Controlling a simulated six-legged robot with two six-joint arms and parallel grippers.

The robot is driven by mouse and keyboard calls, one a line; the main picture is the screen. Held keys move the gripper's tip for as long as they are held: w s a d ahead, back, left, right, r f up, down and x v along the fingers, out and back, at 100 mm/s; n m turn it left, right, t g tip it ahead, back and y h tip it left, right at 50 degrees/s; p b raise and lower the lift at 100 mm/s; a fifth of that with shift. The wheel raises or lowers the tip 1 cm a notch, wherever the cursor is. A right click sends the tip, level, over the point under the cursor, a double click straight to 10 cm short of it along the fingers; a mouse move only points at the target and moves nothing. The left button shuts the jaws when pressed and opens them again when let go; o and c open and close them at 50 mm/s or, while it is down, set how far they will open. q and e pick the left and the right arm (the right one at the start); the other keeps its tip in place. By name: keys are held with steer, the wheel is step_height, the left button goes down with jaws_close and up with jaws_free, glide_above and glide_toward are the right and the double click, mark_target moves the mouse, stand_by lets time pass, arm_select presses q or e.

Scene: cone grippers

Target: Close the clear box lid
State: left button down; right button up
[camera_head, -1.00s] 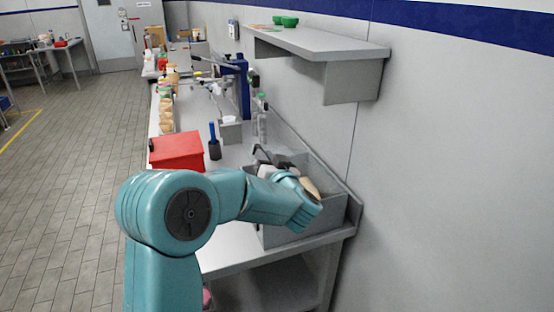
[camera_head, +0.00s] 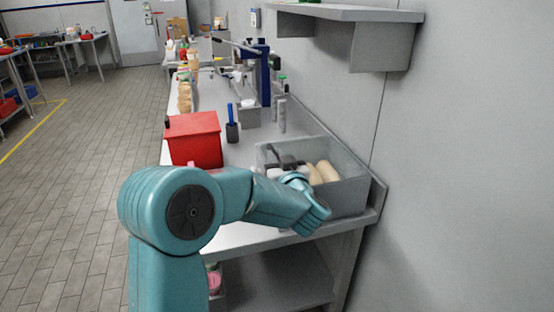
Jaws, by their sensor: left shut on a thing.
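An open-topped greyish box (camera_head: 345,198), perhaps the clear box, stands at the near right end of the workbench against the wall. Several tan, rounded things (camera_head: 326,171) lie in it. I cannot make out a lid. My left arm reaches over the box's near left side, its wrist bent at the front wall. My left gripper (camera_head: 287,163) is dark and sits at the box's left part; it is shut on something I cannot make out. The wrist hides part of the box. My right gripper is not in view.
A red box (camera_head: 193,139) stands left of the greyish box on the bench. A dark cup with a blue-handled tool (camera_head: 232,131) and bottles (camera_head: 282,115) stand behind. A wall shelf (camera_head: 350,14) overhangs. The aisle floor (camera_head: 75,180) at left is clear.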

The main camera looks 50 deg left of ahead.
arm_select(q)
steer(key=shift+f, duration=0.15)
steer(key=c, duration=1.2)
jaws_free()
steer(key=shift+s, duration=0.1)
steer(key=shift+o, duration=0.2)
steer(key=shift+d, duration=0.1)
steer(key=v, duration=1.6)
steer(key=shift+d, duration=0.1)
